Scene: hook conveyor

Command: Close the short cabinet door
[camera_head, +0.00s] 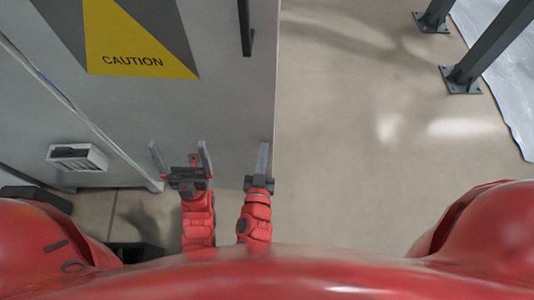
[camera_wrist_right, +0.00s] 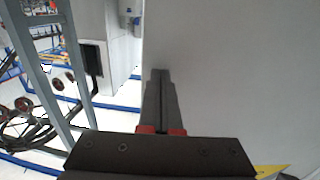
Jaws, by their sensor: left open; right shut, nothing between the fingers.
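The grey cabinet door (camera_head: 225,105) fills the upper left of the head view, with a yellow CAUTION sign (camera_head: 140,45) and a dark handle (camera_head: 246,28) near its right edge. How far it stands open I cannot tell. My left gripper (camera_head: 178,148) is open and empty in front of the lower part of the panel. My right gripper (camera_head: 263,155) is shut and empty at the panel's right edge. In the right wrist view its closed fingers (camera_wrist_right: 160,88) lie by the edge of a grey panel (camera_wrist_right: 235,80); contact is unclear.
A pale seam (camera_head: 90,120) runs diagonally across the grey surface, with a small vent-like box (camera_head: 77,157) left of it. The floor (camera_head: 370,130) to the right is clear. Dark posts (camera_head: 465,75) stand at the upper right. A grey metal frame (camera_wrist_right: 75,70) is left in the wrist view.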

